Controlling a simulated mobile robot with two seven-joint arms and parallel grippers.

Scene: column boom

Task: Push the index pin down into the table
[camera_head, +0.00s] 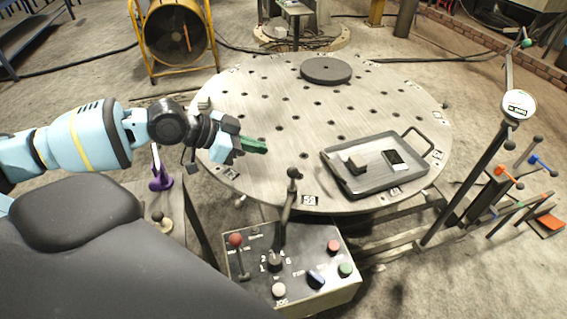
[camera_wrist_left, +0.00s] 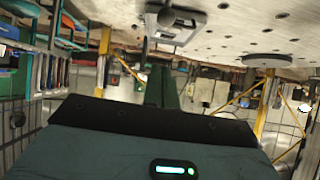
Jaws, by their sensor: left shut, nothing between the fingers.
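The index pin (camera_head: 293,173) looks to be the dark rod with a round knob at the near edge of the round table (camera_head: 270,178). It stands up, slightly tilted in the picture. My left gripper (camera_head: 262,147), with green fingers, is shut and empty. It is above the table, up and left of the pin's knob in the head view, apart from it. How deep the pin sits cannot be told. My right gripper is not in view.
A grey tray (camera_head: 352,185) with two small items sits at the table's right. A dark disc (camera_head: 326,70) lies at the back. A control box (camera_head: 300,255) with buttons and a red-knobbed lever stands in front. A gauge post (camera_head: 480,165) stands right. The table's middle is clear.

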